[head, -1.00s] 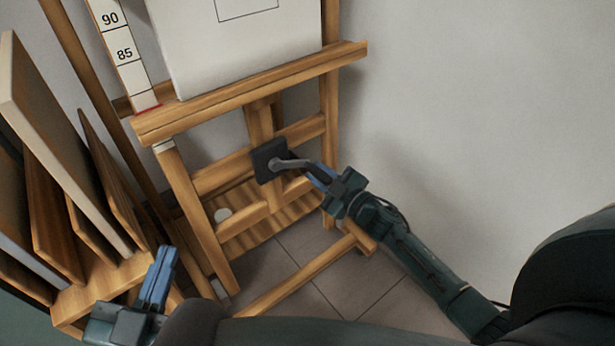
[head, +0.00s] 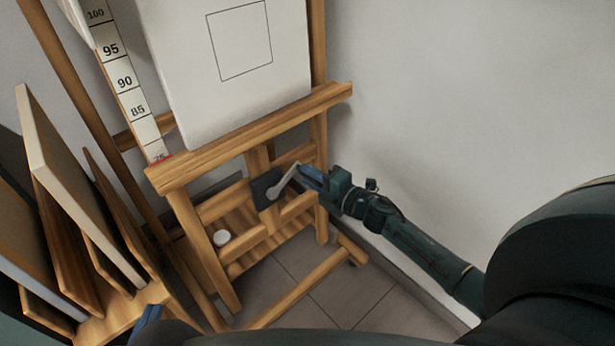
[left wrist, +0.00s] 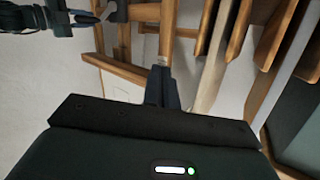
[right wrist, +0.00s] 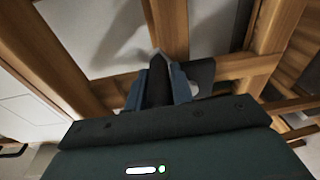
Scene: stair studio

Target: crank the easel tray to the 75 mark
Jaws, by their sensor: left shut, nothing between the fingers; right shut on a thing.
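The wooden easel tray (head: 250,137) crosses the easel and carries a white canvas (head: 222,70). A red marker (head: 160,160) at the tray's left end lies on the number scale (head: 124,82), at a partly covered number that looks like 75. The grey crank handle (head: 286,181) sticks up and right from a dark square block (head: 265,188) below the tray. My right gripper (head: 310,177) is shut on the handle's end; its fingers also show in the right wrist view (right wrist: 160,88). My left gripper (head: 148,318) is shut and empty at the lower left, mostly hidden.
Several boards (head: 75,190) lean in a wooden rack (head: 125,312) at the left, near my left gripper. The wall (head: 450,90) at the right is bare. Tiled floor shows below.

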